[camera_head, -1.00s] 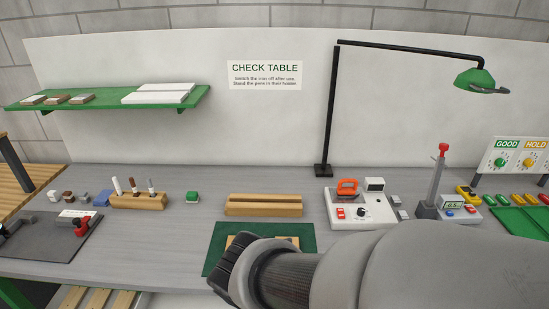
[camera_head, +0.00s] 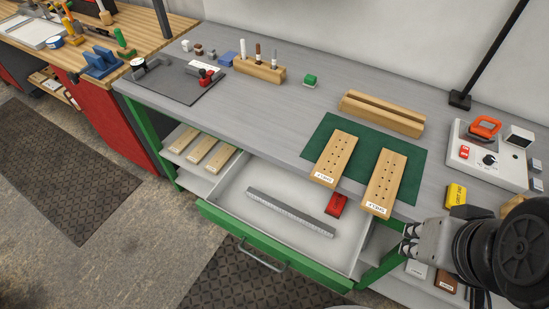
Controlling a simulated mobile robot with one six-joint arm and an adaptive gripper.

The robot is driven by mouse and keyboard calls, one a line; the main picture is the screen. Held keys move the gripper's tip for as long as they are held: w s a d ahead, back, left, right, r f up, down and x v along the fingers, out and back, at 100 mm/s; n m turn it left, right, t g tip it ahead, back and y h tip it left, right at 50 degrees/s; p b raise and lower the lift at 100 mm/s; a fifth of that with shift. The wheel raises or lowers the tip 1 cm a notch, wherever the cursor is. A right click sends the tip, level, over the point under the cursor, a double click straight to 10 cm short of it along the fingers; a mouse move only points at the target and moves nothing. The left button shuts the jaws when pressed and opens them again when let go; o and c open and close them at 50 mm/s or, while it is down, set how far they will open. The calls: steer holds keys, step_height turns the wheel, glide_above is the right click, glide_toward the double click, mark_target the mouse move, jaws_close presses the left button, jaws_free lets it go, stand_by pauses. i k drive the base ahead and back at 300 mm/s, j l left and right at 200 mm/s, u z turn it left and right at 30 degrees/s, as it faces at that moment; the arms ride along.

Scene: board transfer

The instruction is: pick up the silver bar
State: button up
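The silver bar (camera_head: 290,212) is a long, thin, grey bar with a speckled surface. It lies flat and diagonally in the open, white-lined drawer (camera_head: 235,192) under the bench, apart from the drawer's walls. My gripper (camera_head: 407,240) is at the lower right, in front of the bench edge and to the right of the drawer. Its two dark fingertips point left and look spread, with nothing seen between them. It is well clear of the bar.
A red block (camera_head: 336,205) lies at the drawer's right end. Two labelled wooden boards (camera_head: 334,158) (camera_head: 385,180) lie on the green mat (camera_head: 357,158), jutting over the bench edge above the drawer. The drawer's green front (camera_head: 270,254) has a handle.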

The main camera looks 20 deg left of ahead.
mark_target(320, 228)
steer(key=u, duration=0.4)
steer(key=k+j+u, duration=0.1)
steer(key=u, duration=0.3)
steer(key=j+u, duration=0.15)
steer(key=u, duration=0.25)
steer(key=z, duration=0.4)
steer(key=i+j, duration=0.1)
steer(key=j, duration=0.3)
steer(key=i+j, duration=0.15)
steer(key=j, duration=0.3)
steer(key=i+j, duration=0.1)
steer(key=j, duration=0.3)
steer(key=z, duration=0.05)
